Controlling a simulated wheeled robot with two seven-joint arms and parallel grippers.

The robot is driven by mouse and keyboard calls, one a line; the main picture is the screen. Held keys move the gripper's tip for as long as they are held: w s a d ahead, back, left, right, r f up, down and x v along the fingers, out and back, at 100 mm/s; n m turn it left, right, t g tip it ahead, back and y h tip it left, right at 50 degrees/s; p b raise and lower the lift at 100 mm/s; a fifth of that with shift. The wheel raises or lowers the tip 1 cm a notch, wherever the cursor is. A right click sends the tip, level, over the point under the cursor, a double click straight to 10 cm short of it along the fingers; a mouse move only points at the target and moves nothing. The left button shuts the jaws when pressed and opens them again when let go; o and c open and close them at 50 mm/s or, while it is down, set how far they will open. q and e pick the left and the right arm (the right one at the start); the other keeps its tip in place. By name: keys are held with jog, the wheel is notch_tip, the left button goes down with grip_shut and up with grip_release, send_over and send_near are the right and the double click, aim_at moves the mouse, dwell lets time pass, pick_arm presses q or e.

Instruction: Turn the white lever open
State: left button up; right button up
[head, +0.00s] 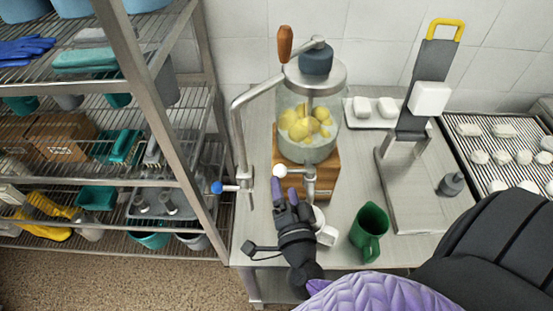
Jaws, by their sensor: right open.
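The white lever shows as a round white knob (279,171) on the left of the metal tap (310,178), at the front of the wooden base (326,182) under a glass jar (308,128) of yellow pieces. My right gripper (284,190) is open, its purple fingertips just below the white knob. I cannot tell whether they touch it. The gripper partly covers a white mug (326,234) under the tap. My left gripper is not in view.
A green mug (369,231) stands right of the white mug. A metal pipe with a blue-knobbed valve (217,187) rises on the left, beside a wire shelf rack (168,90). A grey stand with a yellow handle (447,29) is at right, near a tray of white pieces (503,150).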

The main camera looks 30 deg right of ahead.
aim_at(281, 174)
jog(key=x, duration=0.7)
jog(key=shift+w, duration=0.15)
grip_shut()
dwell(1.1)
